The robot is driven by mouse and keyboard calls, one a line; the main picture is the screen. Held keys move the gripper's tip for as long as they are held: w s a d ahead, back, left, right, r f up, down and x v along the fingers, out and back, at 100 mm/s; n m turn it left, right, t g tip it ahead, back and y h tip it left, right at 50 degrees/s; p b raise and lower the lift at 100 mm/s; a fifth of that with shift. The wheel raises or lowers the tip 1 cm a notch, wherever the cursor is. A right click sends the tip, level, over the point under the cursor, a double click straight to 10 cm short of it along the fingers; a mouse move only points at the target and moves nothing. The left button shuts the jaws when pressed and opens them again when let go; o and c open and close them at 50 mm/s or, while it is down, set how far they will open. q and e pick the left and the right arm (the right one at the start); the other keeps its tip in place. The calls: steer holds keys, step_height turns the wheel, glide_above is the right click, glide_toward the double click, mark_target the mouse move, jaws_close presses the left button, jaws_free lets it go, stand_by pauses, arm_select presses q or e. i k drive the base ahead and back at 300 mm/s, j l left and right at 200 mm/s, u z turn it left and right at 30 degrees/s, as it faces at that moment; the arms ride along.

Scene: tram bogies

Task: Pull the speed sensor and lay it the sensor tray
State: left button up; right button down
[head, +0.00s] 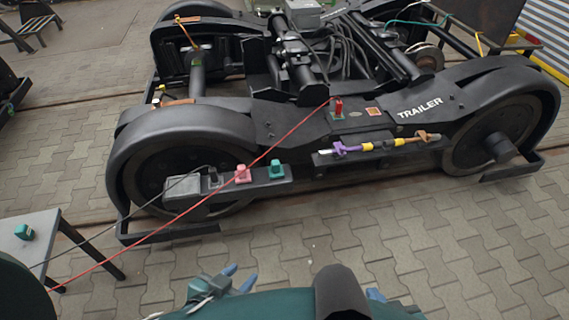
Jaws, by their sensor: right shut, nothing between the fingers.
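I cannot tell for certain which part is the speed sensor. A black plug-like piece (214,178), a pink one (241,174) and a green one (277,169) sit in a row on the dark bracket at the near left wheel. A grey box (185,190) is at the bracket's left end. No sensor tray can be clearly made out. My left gripper (239,277) is at the bottom, its blue fingertips apart with nothing seen between them, well short of the bogie. My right gripper (375,294) is mostly hidden; only a blue tip shows.
The black bogie frame (420,107) marked TRAILER fills the middle. A red line and a dark line cross from lower left to it. A purple and yellow bar (370,147) lies on a front ledge. A grey table (45,245) at left bears a green piece (24,231). Paving in front is clear.

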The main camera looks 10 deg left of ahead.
mark_target(275, 165)
steer(key=i+l, duration=0.1)
steer(key=l, duration=0.25)
steer(key=i+l+u, duration=0.15)
steer(key=l, duration=0.55)
steer(key=i+l+u, duration=0.1)
steer(key=i, duration=0.95)
